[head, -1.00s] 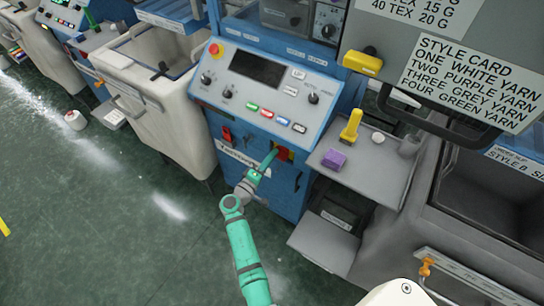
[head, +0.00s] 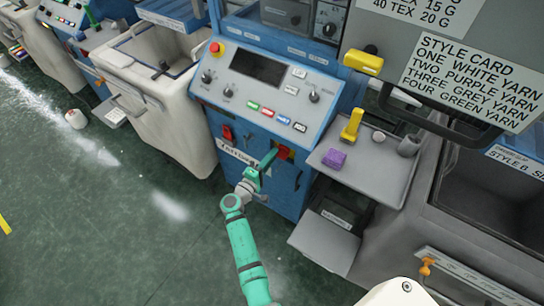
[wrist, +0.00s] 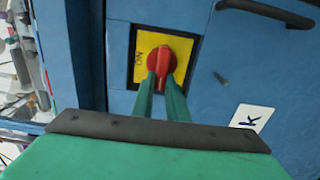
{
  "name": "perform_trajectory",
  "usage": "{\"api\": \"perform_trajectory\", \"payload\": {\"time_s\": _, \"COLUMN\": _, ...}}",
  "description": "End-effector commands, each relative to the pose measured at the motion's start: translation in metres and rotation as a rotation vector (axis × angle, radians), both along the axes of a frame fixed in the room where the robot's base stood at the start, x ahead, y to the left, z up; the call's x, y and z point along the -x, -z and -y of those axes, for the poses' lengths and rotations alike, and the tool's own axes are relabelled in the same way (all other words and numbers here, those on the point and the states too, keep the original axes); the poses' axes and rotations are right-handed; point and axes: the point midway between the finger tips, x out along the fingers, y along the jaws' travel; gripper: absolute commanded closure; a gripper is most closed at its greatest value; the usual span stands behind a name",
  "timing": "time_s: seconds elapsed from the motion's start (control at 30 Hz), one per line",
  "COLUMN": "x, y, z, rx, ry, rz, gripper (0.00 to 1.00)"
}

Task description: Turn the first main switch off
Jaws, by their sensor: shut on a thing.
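The main switch is a red rotary knob (wrist: 161,62) on a yellow plate (wrist: 181,46) in a dark frame, on the blue machine front. The word ON shows at the plate's left edge in the wrist view. The knob's grip stands nearly upright in that view. My gripper (wrist: 161,84) has its two green fingers shut on the lower part of the knob, one on each side. In the head view my gripper (head: 269,158) reaches the red and yellow switch (head: 284,153) below the control panel and partly hides it.
A grey side shelf (head: 385,180) with a purple block (head: 334,159) and a yellow-handled item (head: 351,126) juts out right of the switch. A second red switch (head: 227,133) sits to the left. A black handle (wrist: 266,13) is at upper right in the wrist view.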

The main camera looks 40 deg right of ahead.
Motion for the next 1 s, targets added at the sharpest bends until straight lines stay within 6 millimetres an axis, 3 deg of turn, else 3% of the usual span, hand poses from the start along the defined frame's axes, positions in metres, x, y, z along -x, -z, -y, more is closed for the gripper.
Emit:
{"api": "perform_trajectory", "payload": {"time_s": 0.03, "x": 0.000, "y": 0.001, "z": 0.000, "rx": 0.000, "ry": 0.000, "rz": -0.002, "gripper": 0.82}}
{"api": "perform_trajectory", "payload": {"time_s": 0.1, "x": 0.000, "y": 0.001, "z": 0.000, "rx": 0.000, "ry": 0.000, "rz": -0.002, "gripper": 0.68}}
{"api": "perform_trajectory", "payload": {"time_s": 0.47, "x": 0.001, "y": 0.001, "z": -0.004, "rx": 0.000, "ry": -0.001, "rz": 0.000, "gripper": 0.68}}
{"api": "perform_trajectory", "payload": {"time_s": 1.0, "x": 0.034, "y": 0.001, "z": -0.084, "rx": 0.000, "ry": -0.002, "rz": -0.001, "gripper": 0.68}}
